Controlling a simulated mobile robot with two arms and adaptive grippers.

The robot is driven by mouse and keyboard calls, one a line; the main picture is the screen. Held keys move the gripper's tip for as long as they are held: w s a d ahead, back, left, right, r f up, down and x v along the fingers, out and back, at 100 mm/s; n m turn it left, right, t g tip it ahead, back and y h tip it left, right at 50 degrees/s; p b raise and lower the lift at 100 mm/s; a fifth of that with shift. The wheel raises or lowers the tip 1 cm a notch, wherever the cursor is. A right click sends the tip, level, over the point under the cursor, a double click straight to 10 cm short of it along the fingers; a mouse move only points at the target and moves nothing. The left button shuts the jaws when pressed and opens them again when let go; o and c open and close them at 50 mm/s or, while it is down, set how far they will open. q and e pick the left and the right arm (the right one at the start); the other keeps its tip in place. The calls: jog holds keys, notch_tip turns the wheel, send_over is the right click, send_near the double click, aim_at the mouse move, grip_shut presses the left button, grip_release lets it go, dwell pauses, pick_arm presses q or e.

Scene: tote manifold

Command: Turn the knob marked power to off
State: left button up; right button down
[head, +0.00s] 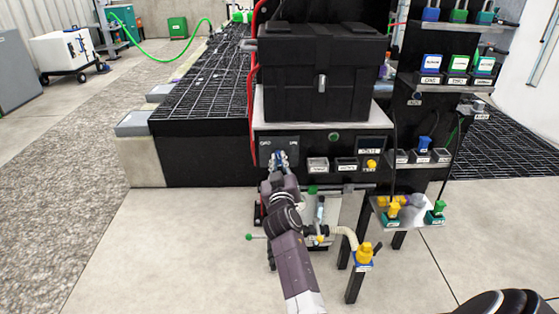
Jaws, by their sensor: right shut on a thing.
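My right gripper (281,158) is at the left part of the black front panel (264,158), below the small labels at the panel's upper left. It is shut on a small knob there. The gripper hides most of the knob, so I cannot tell which way it points. The labels beside it are too small to read surely; no power marking can be made out. My left gripper is not in view.
A black case (345,80) stands on the bench above the panel. Small labelled boxes (318,164) and a yellow fitting (371,164) lie right of the gripper. A yellow-topped post (365,252) stands lower right. The concrete floor at lower left is clear.

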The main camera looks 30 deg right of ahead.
jog(key=n, duration=0.5)
jog(key=shift+a, duration=0.1)
jog(key=shift+n, duration=0.5)
jog(key=c, duration=2)
grip_release()
jog(key=shift+w, duration=0.1)
jog(key=v, duration=0.7)
jog(key=shift+s+a, duration=0.15)
jog(key=shift+s, duration=0.15)
